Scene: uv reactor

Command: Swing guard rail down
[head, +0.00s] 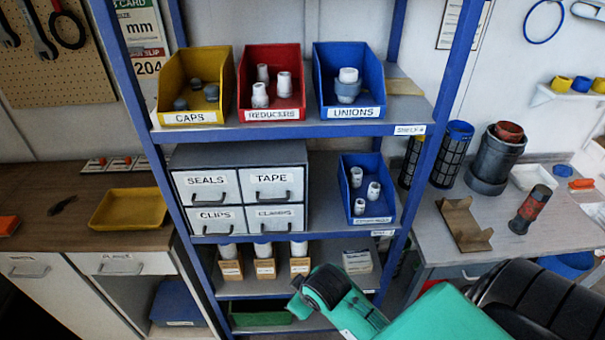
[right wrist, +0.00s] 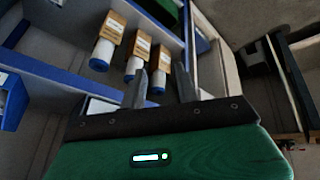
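No part stands out clearly as a guard rail in either view. The blue shelf rack (head: 139,95) fills the middle of the head view. On its lower shelf stand three small brown cartons (head: 265,268) with white cylinders, and they show tilted in the right wrist view (right wrist: 113,38). My right arm reaches in from the lower right, in front of the lower shelf. My right gripper (right wrist: 160,68) has its two dark fingers apart, with nothing held between them; the cartons lie beyond the fingertips. My left gripper is out of view.
Yellow (head: 195,90), red (head: 272,86) and blue (head: 349,83) bins sit on the upper shelf. A grey drawer unit (head: 240,190) and another blue bin (head: 367,190) stand below. Benches flank the rack; the left one holds a yellow tray (head: 129,208).

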